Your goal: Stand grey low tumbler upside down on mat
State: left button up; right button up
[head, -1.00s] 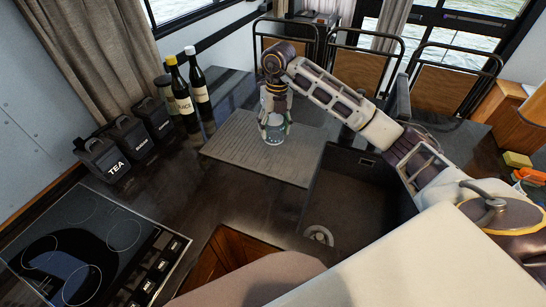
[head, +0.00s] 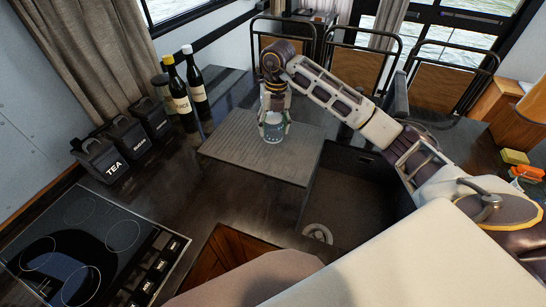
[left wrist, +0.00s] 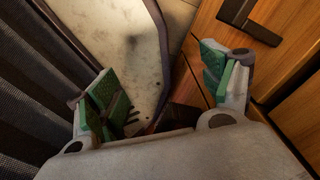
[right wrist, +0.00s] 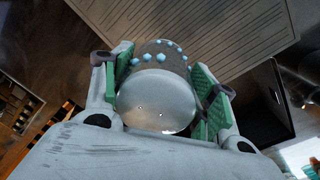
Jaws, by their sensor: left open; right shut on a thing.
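The grey low tumbler (head: 273,129), with pale blue dots on its side, is between the fingers of my right gripper (head: 275,118). It is over the middle of the ribbed grey-brown mat (head: 231,143); I cannot tell whether it touches it. In the right wrist view the tumbler (right wrist: 158,100) shows a smooth, closed-looking round end towards the gripper, so it seems upside down. The green-padded fingers hold its two sides. The mat (right wrist: 215,30) lies beyond it. My left gripper (left wrist: 160,82) is open and empty, and is out of the head view.
Two dark bottles (head: 179,92) and black canisters (head: 105,157) stand left of the mat. A stove top (head: 85,240) is at the lower left. The sink (head: 350,200) lies right of the mat. Wooden drawers (left wrist: 285,40) are beside my left gripper.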

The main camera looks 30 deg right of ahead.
jog(key=shift+f, duration=0.1)
jog(key=shift+f+p, duration=0.55)
jog(key=shift+f, duration=2.45)
jog(key=shift+f, duration=0.1)
jog(key=shift+f+p, duration=0.35)
jog(key=shift+f, duration=1.45)
jog(key=shift+f, duration=0.1)
jog(key=o, duration=1.2)
jog(key=shift+r, duration=0.2)
